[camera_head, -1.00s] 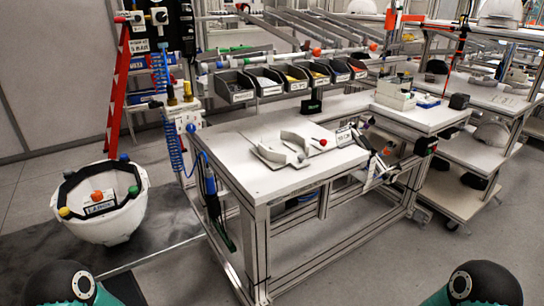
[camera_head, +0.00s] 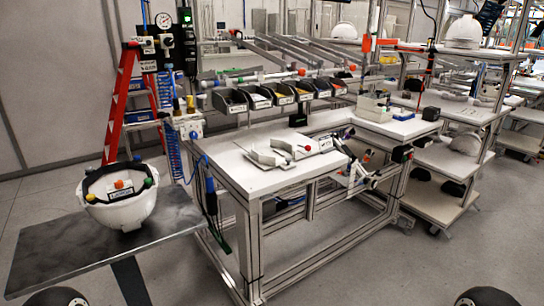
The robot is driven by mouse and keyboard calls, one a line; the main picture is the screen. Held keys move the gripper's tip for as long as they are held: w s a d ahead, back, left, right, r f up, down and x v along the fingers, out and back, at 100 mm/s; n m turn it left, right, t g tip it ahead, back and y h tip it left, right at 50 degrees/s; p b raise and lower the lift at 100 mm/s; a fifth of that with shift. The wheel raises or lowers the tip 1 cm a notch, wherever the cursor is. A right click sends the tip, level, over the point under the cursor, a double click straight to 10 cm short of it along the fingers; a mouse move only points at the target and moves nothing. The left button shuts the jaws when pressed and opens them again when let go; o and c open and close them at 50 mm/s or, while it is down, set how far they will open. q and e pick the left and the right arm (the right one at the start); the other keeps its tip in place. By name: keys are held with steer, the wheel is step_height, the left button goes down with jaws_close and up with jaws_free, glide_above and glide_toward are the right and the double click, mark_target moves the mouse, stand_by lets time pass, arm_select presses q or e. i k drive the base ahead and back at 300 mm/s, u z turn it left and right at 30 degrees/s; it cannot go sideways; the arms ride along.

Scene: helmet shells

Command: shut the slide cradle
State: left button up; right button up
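The slide cradle (camera_head: 267,157) lies on the white top of the workbench (camera_head: 243,184) near its front edge. It appears as pale low blocks on flat plates, with a red knob (camera_head: 308,148) between or beside them. It is too small to tell how wide the gap between its halves is. Neither of my grippers is in view. Only dark rounded parts of my own arms show at the bottom edge, far from the cradle.
A white helmet shell (camera_head: 124,210) with coloured knobs sits on a grey slab (camera_head: 60,262) at left. Several black bins (camera_head: 230,101) line the bench's back. A red ladder (camera_head: 121,95) stands behind left. Shelved carts (camera_head: 447,165) stand at right. Floor in front is clear.

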mark_target(281, 154)
steer(key=z, duration=0.25)
steer(key=i, duration=1)
steer(key=u, duration=1.6)
steer(key=k, duration=0.75)
steer(key=z, duration=0.9)
steer(key=i, duration=0.15)
steer(key=u, duration=0.1)
